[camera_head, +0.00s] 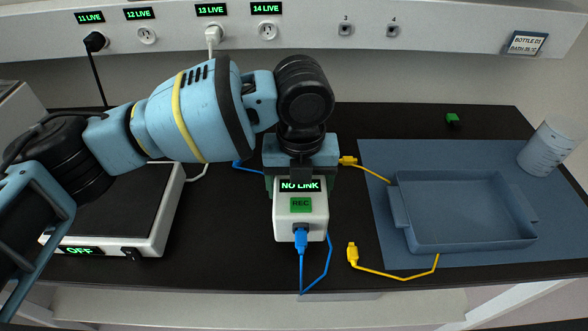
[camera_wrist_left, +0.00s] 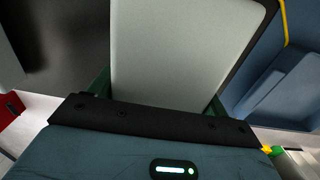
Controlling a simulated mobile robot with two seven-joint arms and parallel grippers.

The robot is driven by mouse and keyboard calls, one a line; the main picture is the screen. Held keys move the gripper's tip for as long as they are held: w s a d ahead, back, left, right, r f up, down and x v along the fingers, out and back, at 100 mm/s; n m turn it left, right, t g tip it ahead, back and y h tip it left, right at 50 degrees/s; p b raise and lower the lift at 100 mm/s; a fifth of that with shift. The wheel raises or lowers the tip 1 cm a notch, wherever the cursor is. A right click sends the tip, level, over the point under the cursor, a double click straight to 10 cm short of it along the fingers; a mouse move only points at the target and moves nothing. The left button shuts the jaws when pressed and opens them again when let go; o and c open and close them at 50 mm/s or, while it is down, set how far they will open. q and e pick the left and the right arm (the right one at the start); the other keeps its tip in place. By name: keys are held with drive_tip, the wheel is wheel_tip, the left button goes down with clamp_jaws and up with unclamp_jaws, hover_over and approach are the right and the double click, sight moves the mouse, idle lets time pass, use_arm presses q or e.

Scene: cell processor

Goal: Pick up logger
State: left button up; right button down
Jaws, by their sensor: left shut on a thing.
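The logger (camera_head: 300,222) is a white box with a lit "NO LINK" display and a green REC button on its front. It is on the dark bench, and a blue plug (camera_head: 300,240) with a blue cable sits at its front. My left gripper (camera_head: 301,180) reaches over the logger from behind and is shut on it, with green fingers at its sides. In the left wrist view, the logger's pale top (camera_wrist_left: 180,50) fills the space between the fingers. Whether its underside touches the bench is hidden. My right gripper is not in view.
A yellow cable (camera_head: 385,272) lies between logger and tray. A device reading OFF (camera_head: 105,250) stands left. Sockets line the back wall (camera_head: 310,55).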

use_arm(q)
drive_tip(key=s+d, duration=0.1)
drive_tip(key=s, duration=0.2)
drive_tip(key=s+d, duration=0.1)
drive_tip(key=s, duration=0.3)
drive_tip(key=s+r, duration=0.1)
drive_tip(key=s, duration=0.2)
drive_tip(key=shift+s+d, duration=0.35)
drive_tip(key=shift+d, duration=0.05)
